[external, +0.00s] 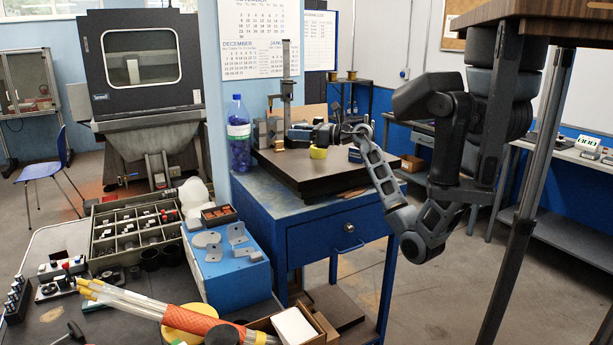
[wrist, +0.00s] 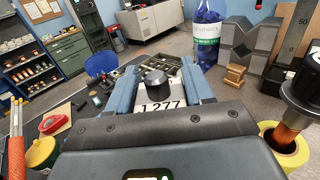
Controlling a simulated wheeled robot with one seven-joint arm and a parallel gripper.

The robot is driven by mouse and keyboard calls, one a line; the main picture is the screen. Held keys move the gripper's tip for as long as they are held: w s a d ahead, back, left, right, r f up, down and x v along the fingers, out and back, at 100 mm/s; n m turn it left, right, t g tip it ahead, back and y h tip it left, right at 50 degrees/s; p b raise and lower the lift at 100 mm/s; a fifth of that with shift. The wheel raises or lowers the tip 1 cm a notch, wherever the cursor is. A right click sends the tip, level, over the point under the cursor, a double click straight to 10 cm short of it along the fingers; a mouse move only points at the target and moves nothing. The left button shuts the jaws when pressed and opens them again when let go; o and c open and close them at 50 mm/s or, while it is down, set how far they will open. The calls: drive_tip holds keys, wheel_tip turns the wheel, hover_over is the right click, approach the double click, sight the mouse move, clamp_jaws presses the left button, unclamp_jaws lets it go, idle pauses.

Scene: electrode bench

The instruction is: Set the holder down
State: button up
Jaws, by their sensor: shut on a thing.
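My gripper (wrist: 160,92) is shut on the holder (wrist: 157,106), a pale block marked with "1 277" and topped by a short black round knob. The fingers lie on its left and right sides in the wrist view. In the external view my gripper (external: 299,133) is low over the dark plate (external: 322,181) on the blue cabinet, pointing left towards the bottle. The holder is not clearly visible there, and its underside is hidden in the wrist view. I cannot tell whether it touches the plate.
A yellow ring (external: 318,152) stands close by, with a dark, copper-tipped piece (wrist: 300,100) above it. A grey V-shaped block (wrist: 245,42), a brass piece (wrist: 235,76) and a water bottle (external: 238,134) are near. The plate's front is mostly bare.

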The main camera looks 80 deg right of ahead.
drive_tip(key=shift+f, duration=3.55)
drive_tip(key=o, duration=1.3)
drive_tip(key=shift+f, duration=0.15)
drive_tip(key=shift+s, duration=0.15)
drive_tip(key=s+b, duration=0.2)
drive_tip(key=s, duration=0.9)
drive_tip(key=shift+s, duration=0.4)
